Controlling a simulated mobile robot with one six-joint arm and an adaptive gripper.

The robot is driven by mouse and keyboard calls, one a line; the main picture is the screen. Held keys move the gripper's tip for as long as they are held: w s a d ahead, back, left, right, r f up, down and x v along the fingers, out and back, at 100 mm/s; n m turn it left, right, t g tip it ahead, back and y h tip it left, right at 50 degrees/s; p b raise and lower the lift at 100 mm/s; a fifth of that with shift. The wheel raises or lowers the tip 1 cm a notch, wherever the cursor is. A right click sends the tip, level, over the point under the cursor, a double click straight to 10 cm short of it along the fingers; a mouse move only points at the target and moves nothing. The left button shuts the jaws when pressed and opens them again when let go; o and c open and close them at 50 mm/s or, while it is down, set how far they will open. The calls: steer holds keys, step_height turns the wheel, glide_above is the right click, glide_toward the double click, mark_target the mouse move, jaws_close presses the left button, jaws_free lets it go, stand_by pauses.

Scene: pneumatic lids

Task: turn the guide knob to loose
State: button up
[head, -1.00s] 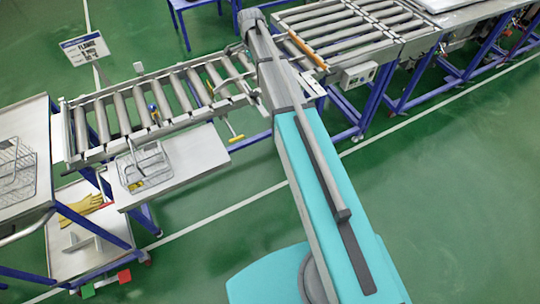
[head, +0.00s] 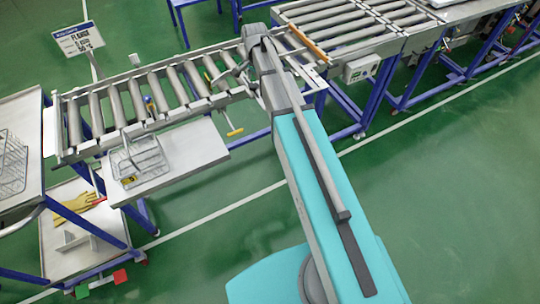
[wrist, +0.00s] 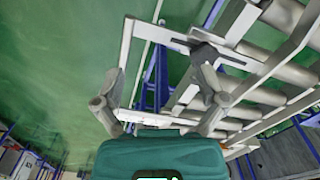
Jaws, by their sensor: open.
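My gripper (wrist: 158,82) is open and empty in the wrist view, its two grey fingers spread wide. A dark grey lever-like piece (wrist: 205,53) on the conveyor's side frame lies close by the right finger's tip; I cannot tell whether they touch or whether this is the guide knob. In the head view a yellow handle (head: 235,132) hangs at the front of the roller conveyor (head: 117,108), and a small blue knob (head: 149,102) sits on its front side. My wrist (head: 254,38) is over the conveyor's right end and hides part of it. No loose or tight marking is readable.
A wire basket (head: 138,160) stands on the shelf in front of the conveyor. A sign (head: 78,39) stands behind it. A wider roller line (head: 335,35) with a grey control box (head: 361,68) is at the right. Green floor is clear at front right.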

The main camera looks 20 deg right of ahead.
steer(key=s+f+n+b, duration=0.5)
steer(key=s+f+b, duration=0.2)
steer(key=s, duration=0.3)
steer(key=s+a+f+n+b, duration=0.1)
steer(key=s+f+n+b, duration=0.5)
steer(key=s, duration=0.5)
step_height(320, 180, down, 3)
steer(key=shift+r+b, duration=0.1)
steer(key=shift+b, duration=1.05)
steer(key=shift+a, duration=0.1)
steer(key=shift+s, duration=0.2)
